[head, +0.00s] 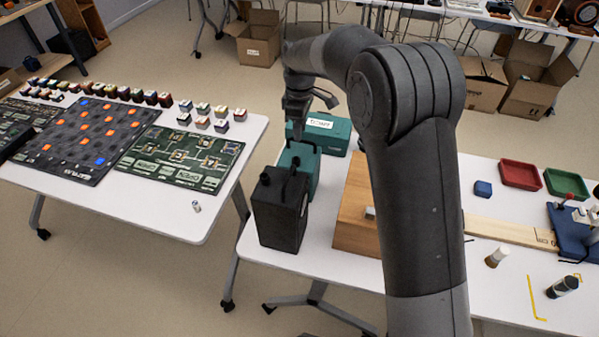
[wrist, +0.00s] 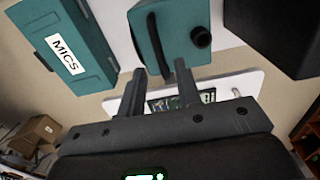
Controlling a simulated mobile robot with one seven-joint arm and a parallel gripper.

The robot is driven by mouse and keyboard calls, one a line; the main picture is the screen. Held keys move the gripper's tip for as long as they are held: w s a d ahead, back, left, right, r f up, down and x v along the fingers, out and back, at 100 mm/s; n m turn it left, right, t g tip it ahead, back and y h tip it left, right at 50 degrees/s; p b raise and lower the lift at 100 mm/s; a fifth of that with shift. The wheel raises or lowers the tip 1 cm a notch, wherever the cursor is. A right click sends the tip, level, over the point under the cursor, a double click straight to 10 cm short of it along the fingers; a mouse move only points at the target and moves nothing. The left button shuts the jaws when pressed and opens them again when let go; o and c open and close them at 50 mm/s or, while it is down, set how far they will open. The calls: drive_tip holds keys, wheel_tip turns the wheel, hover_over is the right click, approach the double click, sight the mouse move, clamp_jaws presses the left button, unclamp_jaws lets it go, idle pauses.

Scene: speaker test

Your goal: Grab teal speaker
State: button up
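The teal speaker (head: 311,169) stands on the right table, behind a black speaker (head: 278,217) and partly hidden by it. In the wrist view the teal speaker (wrist: 182,27) is at the top centre, with a black handle strip (wrist: 159,45) and a dark round knob (wrist: 201,37). My gripper (head: 297,132) is just above the teal speaker in the head view. In the wrist view my gripper (wrist: 161,70) is open, with its two fingers apart near the handle's end. I cannot tell whether they touch it.
A teal MICS case (head: 322,132) lies close behind the speaker, left in the wrist view (wrist: 62,40). A wooden box (head: 357,215) stands to the right. The left table holds dark game boards (head: 185,160). Red (head: 520,174) and green trays lie far right.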

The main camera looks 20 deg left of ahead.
sight(302, 141)
drive_tip(key=f, duration=0.5)
drive_tip(key=shift+d, duration=0.3)
drive_tip(key=shift+c, duration=0.3)
clamp_jaws()
drive_tip(key=shift+r, duration=0.15)
idle(0.6)
